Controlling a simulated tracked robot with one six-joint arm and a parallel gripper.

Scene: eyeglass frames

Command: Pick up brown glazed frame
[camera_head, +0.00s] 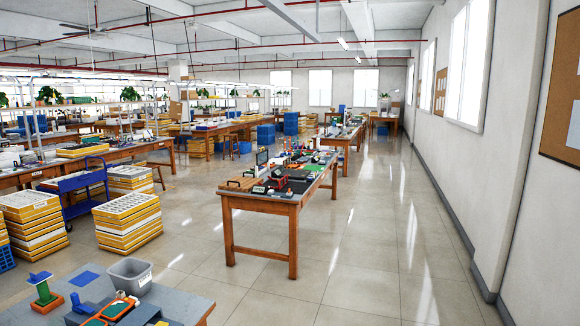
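I cannot make out a brown glazed frame anywhere in this view; items on the tables are too small to tell apart. The nearest table (190,292) is at the bottom left, cut off by the picture's edge. A wooden table (262,206) with a dark mat and many small items stands in the middle. My gripper is not in view.
A grey bin (130,276), a blue-and-green stand (42,289) and orange-edged trays (118,308) are on the near table. Stacked yellow crates (128,224) and a blue cart (82,192) stand at left. The tiled floor (375,250) along the right wall is clear.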

